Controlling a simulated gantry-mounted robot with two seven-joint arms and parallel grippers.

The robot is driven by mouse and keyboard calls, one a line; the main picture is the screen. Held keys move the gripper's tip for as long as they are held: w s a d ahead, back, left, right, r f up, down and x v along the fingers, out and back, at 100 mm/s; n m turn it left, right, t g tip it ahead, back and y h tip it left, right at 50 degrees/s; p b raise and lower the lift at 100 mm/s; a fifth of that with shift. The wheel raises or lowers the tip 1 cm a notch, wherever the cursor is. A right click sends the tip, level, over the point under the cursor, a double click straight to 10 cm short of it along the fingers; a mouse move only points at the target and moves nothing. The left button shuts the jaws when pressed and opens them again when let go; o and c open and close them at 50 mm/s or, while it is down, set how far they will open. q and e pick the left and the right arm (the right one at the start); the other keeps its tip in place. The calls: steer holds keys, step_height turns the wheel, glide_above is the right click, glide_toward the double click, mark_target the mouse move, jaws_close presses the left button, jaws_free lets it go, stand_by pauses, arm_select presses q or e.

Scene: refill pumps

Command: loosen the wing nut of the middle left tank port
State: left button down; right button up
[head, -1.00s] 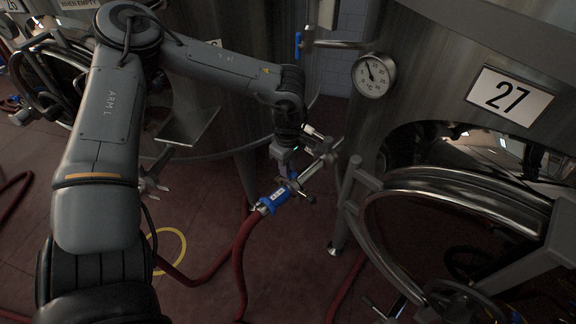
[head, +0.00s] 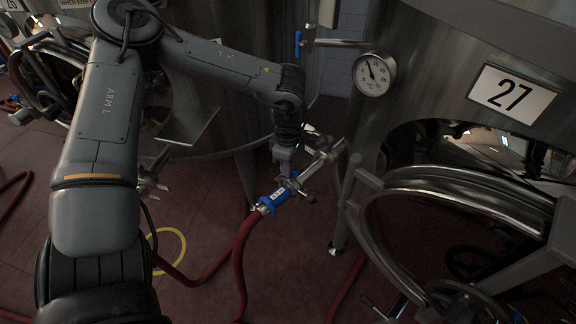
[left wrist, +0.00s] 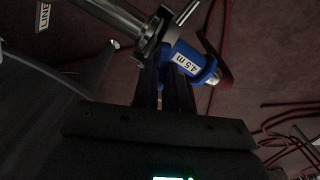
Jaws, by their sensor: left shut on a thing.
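The middle left tank port is a steel pipe (head: 322,161) that comes out low from the tank marked 27. A clamp joins its end to a blue hose coupling (head: 274,201) with a white label, and a red hose hangs from it. My left gripper (head: 285,172) reaches down onto this clamp from above. In the left wrist view its dark fingers (left wrist: 166,88) are closed at the clamp (left wrist: 152,40), beside the blue coupling (left wrist: 193,64) labelled 4.5 m. The wing nut is mostly hidden between the fingers. My right gripper is not in view.
The tank sign 27 (head: 512,95) and a dial gauge (head: 374,75) are on the right tank. A round manway frame (head: 452,182) juts out below. Red hoses (head: 238,262) and a yellow ring (head: 168,235) lie on the floor. Another tank stands behind my left arm.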

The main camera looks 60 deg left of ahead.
arm_select(q)
steer(key=n, duration=0.4)
steer(key=shift+d+n, duration=0.1)
steer(key=shift+n, duration=0.3)
steer(key=n, duration=0.3)
steer(key=shift+n+b, duration=0.3)
steer(key=shift+b, duration=0.05)
steer(key=n, duration=0.4)
steer(key=shift+d+n, duration=0.2)
steer(key=shift+n, duration=0.1)
steer(key=n, duration=0.3)
steer(key=shift+n+b, duration=0.3)
steer(key=shift+b, duration=0.1)
steer(key=n, duration=0.3)
steer(key=shift+d+n, duration=0.1)
steer(key=shift+n, duration=0.2)
steer(key=n, duration=0.3)
steer(key=shift+w+n+b, duration=0.1)
steer(key=shift+n+b, duration=0.2)
steer(key=shift+b, duration=0.05)
steer(key=n, duration=0.3)
steer(key=shift+w+n, duration=0.1)
steer(key=shift+n, duration=0.2)
steer(key=shift+n+b, duration=0.3)
steer(key=shift+n, duration=1.6)
steer(key=shift+w, duration=0.1)
